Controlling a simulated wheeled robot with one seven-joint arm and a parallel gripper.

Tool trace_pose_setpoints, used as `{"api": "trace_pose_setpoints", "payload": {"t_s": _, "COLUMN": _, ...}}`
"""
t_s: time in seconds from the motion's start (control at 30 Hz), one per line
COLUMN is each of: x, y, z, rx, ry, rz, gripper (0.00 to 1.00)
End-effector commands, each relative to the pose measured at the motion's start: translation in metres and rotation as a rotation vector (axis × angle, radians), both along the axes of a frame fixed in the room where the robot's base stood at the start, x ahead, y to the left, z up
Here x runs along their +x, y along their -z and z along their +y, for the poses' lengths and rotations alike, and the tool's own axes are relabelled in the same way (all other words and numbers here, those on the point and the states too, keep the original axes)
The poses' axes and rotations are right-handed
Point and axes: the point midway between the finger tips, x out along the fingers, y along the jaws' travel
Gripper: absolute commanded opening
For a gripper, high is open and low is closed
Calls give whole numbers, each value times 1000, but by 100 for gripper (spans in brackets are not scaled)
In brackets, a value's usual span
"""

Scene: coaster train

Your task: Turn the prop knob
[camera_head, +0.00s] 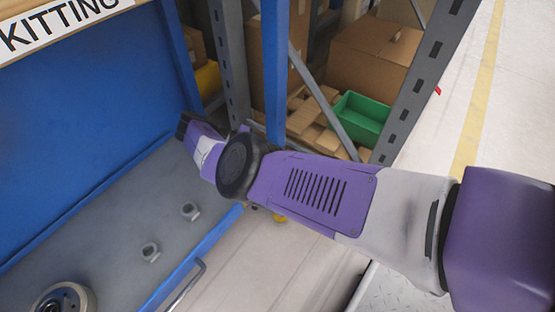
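The round thing (62,300) at the bottom left has a pale rim and a dark centre, and is cut off by the picture edge. Two small grey knob-like pieces, one nearer (150,251) and one farther (190,211), sit on the grey worktop (100,237). I cannot tell which of these, if any, is the prop knob. My gripper (183,125) is at the far end of my purple and white arm, near the worktop's far right corner. It looks apart from all three pieces. Its dark fingers are small and seen at an angle, so their opening does not show.
A blue back panel (90,120) with a KITTING sign (60,22) stands behind the worktop. A blue post (275,70) and a grey rack upright (428,75) stand beyond my arm. Cardboard boxes (375,55) and a green bin (358,118) sit on the rack. Open floor (515,120) lies right.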

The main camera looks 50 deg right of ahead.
Motion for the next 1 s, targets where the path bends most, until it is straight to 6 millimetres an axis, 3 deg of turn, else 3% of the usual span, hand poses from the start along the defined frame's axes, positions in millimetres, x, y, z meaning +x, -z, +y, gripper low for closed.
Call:
{"api": "trace_pose_setpoints", "payload": {"t_s": 0.37, "x": 0, "y": 0, "z": -2, "rx": -4, "ry": -2, "rz": -1, "gripper": 0}}
{"api": "trace_pose_setpoints", "payload": {"t_s": 0.4, "x": 0, "y": 0, "z": -2, "rx": -4, "ry": -2, "rz": -1, "gripper": 17}}
{"api": "trace_pose_setpoints", "payload": {"t_s": 0.5, "x": 0, "y": 0, "z": -1, "rx": -3, "ry": -2, "rz": -1, "gripper": 35}}
{"api": "trace_pose_setpoints", "payload": {"t_s": 1.0, "x": -3, "y": -7, "z": -5, "rx": -2, "ry": -1, "rz": -2, "gripper": 35}}
